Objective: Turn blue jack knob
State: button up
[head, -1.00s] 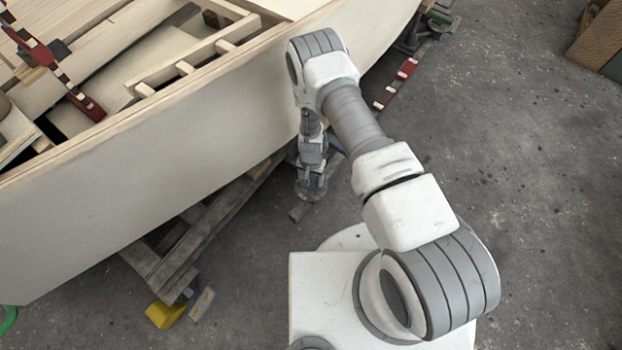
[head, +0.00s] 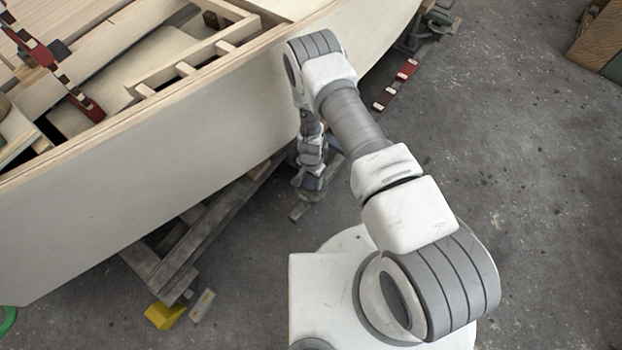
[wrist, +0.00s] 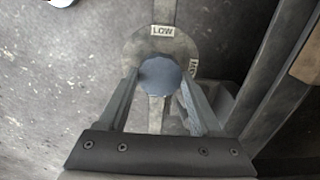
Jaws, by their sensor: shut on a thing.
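The blue jack knob (wrist: 160,76) shows in the wrist view, round with a faceted rim. It sits in front of a round grey plate (wrist: 143,45) with a "LOW" label (wrist: 162,31) at its top and a second, partly hidden label (wrist: 194,68) at its right. My gripper (wrist: 160,84) is shut on the knob, one finger on each side. In the head view my arm reaches down beside the hull, and my gripper is low near the floor. The knob itself cannot be made out there.
The pale plywood hull (head: 150,180) stands close on the left of my arm, on a wooden cradle (head: 190,245). A yellow block (head: 164,315) lies on the floor by the cradle. Red-and-white striped pieces (head: 408,70) lie farther back.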

aim_at(311, 182)
jog(key=o, duration=1.4)
notch_tip(311, 182, up, 17)
jog(key=p, duration=0.6)
jog(key=shift+r, duration=0.2)
jog(key=shift+s, duration=0.1)
